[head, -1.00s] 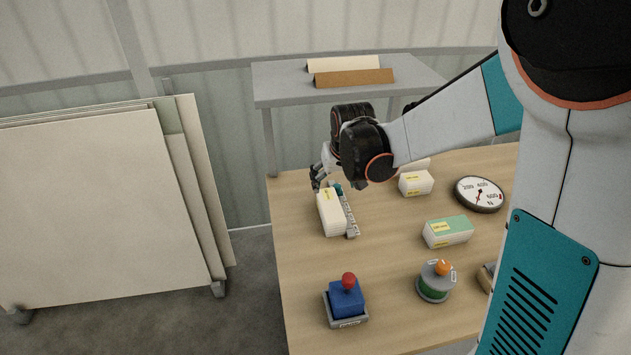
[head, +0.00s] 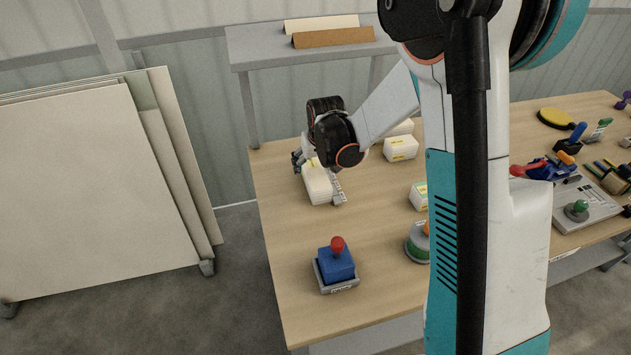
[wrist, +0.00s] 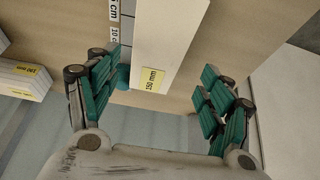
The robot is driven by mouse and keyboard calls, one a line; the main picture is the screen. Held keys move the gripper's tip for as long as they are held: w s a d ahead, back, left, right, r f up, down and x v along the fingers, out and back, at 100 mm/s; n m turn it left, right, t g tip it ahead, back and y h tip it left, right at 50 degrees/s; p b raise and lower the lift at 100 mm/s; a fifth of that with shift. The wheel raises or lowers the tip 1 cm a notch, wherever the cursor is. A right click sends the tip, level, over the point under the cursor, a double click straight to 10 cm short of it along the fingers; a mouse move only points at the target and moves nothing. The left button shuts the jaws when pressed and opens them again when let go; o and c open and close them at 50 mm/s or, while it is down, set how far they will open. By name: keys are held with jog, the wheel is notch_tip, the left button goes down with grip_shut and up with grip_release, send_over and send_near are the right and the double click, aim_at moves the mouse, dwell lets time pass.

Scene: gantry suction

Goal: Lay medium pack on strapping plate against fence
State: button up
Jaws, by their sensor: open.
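A long white pack (head: 319,187) lies on the table beside a ruler strip (head: 338,190). The wrist view shows this pack (wrist: 172,38) with a yellow label reading 150 mm, and the ruler (wrist: 126,30) to its left. In the wrist view my open gripper (wrist: 162,88) has teal finger pads on both sides of the labelled end, with visible gaps. I cannot tell which pack is the medium one, and cannot make out the strapping plate or fence with certainty.
A blue box with a red knob (head: 336,263) stands at the front. A grey panel with a green knob (head: 590,208) is at right. Leaning boards (head: 95,190) stand left.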

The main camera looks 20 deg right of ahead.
aim_at(316, 172)
jog(key=f, duration=0.1)
jog(key=f+b, duration=0.1)
jog(key=f, duration=0.2)
jog(key=shift+w+d+b, duration=0.25)
jog(key=shift+d+b, duration=0.05)
jog(key=shift+b, duration=0.05)
jog(key=shift+w+f, duration=0.2)
jog(key=shift+f, duration=0.15)
jog(key=shift+r, duration=0.1)
jog(key=shift+c, duration=0.8)
jog(key=shift+r, duration=0.1)
jog(key=c, duration=1.4)
